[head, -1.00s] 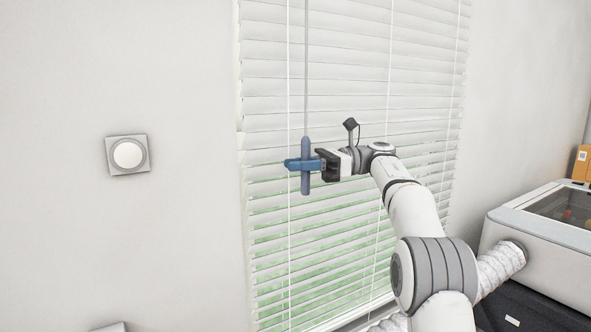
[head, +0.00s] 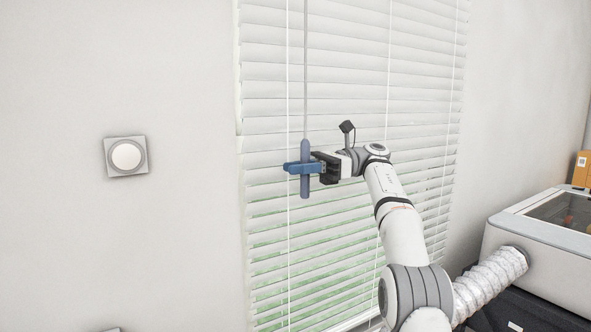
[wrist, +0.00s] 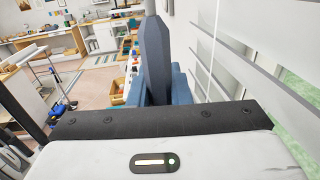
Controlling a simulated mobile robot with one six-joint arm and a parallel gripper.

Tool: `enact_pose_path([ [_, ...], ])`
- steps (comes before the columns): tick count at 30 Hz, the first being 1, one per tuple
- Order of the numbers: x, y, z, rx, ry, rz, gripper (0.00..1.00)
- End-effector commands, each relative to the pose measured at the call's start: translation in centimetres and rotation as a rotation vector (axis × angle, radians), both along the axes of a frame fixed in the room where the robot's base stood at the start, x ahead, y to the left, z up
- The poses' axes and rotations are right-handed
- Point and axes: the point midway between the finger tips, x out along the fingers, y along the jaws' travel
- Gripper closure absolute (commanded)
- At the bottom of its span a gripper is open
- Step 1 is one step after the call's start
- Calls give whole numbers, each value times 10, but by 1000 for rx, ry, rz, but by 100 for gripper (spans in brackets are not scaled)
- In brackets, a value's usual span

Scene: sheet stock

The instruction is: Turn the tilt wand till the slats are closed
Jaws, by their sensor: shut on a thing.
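The tilt wand hangs as a thin grey rod (head: 305,70) with a blue handle (head: 305,188) at its lower end, in front of the blind. My gripper (head: 303,168), with blue fingers, is shut on this handle from the right. In the wrist view the dark blue handle (wrist: 155,55) stands upright between my blue fingers. The white slats (head: 345,95) look nearly closed in the upper part. Lower down, thin green gaps (head: 320,285) show between the slats, so they are still partly open there.
A round wall knob on a square plate (head: 126,156) is on the wall at left. A white machine with a clear lid (head: 545,235) stands at right. White cords run down the blind. The wrist view shows a wooden-topped workbench (wrist: 40,38) and an open floor behind.

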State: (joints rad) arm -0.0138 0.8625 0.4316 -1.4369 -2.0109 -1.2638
Motion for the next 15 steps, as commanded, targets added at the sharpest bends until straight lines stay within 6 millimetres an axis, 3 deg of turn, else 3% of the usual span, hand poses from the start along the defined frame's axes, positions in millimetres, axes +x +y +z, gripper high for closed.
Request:
enact_pose_path([
  [5,0,1,0,-2,1,3,100],
  [6,-1,1,0,-2,1,3,81],
  [13,0,1,0,0,0,1,62],
  [15,0,0,0,0,0,1,61],
])
